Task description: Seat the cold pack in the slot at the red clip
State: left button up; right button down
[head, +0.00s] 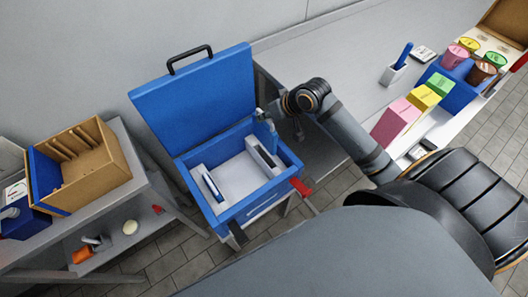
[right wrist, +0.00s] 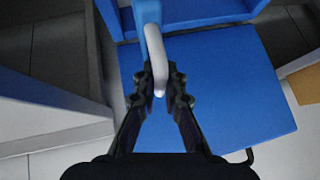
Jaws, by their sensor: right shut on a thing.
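My right gripper (head: 262,113) is shut on the cold pack (head: 267,131), a blue pack held above the back right of the blue cool box (head: 233,220). In the right wrist view, my right gripper (right wrist: 160,85) pinches a pale, narrow part of the cold pack (right wrist: 154,45), with blue beyond it. Inside the box, a pale slot (head: 264,159) lies along the right wall, nearest the red clip (head: 299,187) on the outside. Another pale holder with a blue insert (head: 211,187) lies along the left wall. The pack is apart from the slot. My left gripper is out of view.
The box's blue lid (head: 200,95) stands open at the back and also shows in the right wrist view (right wrist: 205,85). A cardboard divider box (head: 100,165) is on the left shelf.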

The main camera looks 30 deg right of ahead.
jog(key=shift+f, duration=0.25)
send_over(265, 147)
jog(key=w, duration=0.2)
jog(key=f, duration=0.4)
jog(key=f+b, duration=0.1)
jog(key=f, duration=0.1)
jog(key=shift+s+d, duration=0.25)
jog(key=shift+d, duration=0.1)
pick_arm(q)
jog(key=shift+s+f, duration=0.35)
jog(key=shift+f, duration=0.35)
pick_arm(e)
notch_tip(265, 147, down, 8)
jog(key=shift+w+r, duration=0.1)
jog(key=shift+r, duration=0.05)
notch_tip(265, 147, down, 4)
jog(key=shift+r+b, duration=0.15)
jog(key=shift+b, duration=0.3)
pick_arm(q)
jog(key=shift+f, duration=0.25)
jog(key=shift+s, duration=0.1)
pick_arm(e)
jog(key=c, duration=1.4)
grip_release()
jog(key=shift+c, duration=0.2)
